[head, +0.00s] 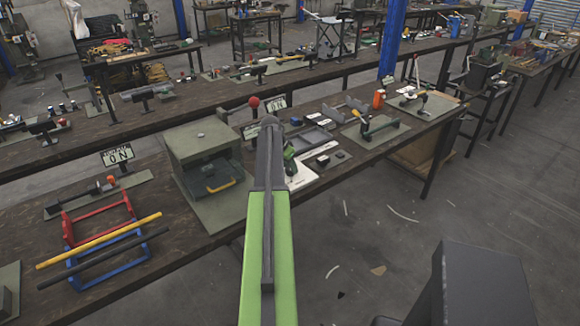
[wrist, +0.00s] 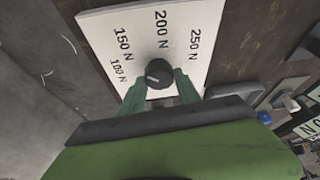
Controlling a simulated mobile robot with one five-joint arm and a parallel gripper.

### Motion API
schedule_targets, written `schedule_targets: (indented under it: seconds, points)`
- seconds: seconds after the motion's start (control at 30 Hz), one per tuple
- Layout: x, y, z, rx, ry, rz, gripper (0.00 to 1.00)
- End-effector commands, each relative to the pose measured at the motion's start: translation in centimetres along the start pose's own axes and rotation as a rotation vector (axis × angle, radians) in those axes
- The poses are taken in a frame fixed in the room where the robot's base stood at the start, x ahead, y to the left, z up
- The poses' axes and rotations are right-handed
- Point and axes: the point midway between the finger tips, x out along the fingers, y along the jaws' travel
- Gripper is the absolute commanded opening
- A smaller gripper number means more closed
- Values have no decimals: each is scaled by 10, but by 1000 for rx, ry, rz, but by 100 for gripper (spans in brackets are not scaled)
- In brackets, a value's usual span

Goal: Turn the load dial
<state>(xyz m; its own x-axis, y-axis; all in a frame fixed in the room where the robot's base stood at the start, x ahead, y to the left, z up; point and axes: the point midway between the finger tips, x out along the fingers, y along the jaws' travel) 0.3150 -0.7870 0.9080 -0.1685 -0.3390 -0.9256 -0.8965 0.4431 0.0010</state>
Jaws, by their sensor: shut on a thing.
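The load dial is a round black knob (wrist: 158,71) on a white plate (wrist: 105,38) marked 100 N, 150 N, 200 N and 250 N in the wrist view. My gripper (wrist: 160,84) has its two green fingers on either side of the knob, shut on it. A small pale mark shows on the knob's top; I cannot tell which number the dial points to. In the head view my arm hides most of the dial, but part of the white plate (head: 303,178) shows beside it.
A grey-green press box (head: 203,150) with a yellow handle stands left of my arm. A red-knobbed lever (head: 254,102) rises behind it. Red and blue frames with yellow and black bars (head: 98,241) lie further left. Tools crowd the bench to the right; the floor there is mostly open.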

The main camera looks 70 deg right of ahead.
Motion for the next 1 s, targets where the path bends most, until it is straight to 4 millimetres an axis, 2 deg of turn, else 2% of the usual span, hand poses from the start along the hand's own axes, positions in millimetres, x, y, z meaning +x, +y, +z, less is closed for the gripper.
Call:
schedule_targets:
  seconds: [0.27, 1.0]
  points:
    - [-1, 5, 1, -66, 6, -25, 0]
    - [0, 9, 1, -545, 2, -219, 0]
